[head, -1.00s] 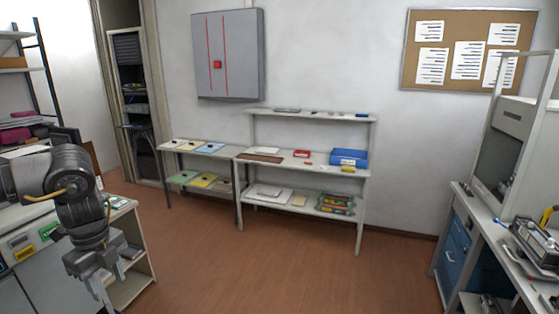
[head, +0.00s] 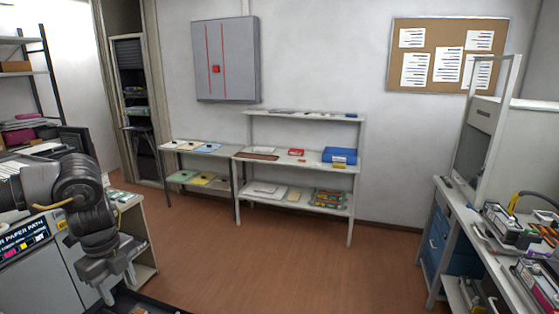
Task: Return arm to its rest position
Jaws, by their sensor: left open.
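My left arm comes in from the left edge, dark grey and folded at the elbow. Its gripper (head: 119,288) hangs downward in the lower left, open, with nothing visible between its fingers. It is in front of a white cabinet with a small shelf unit (head: 146,262) behind it. My right arm and gripper are not in view.
A grey printer (head: 35,262) stands at the left. Shelves (head: 290,166) with papers and a blue box (head: 340,156) line the back wall. A workbench (head: 462,205) with toner cartridges (head: 507,226) stands at the right. The brown floor (head: 270,265) between is clear.

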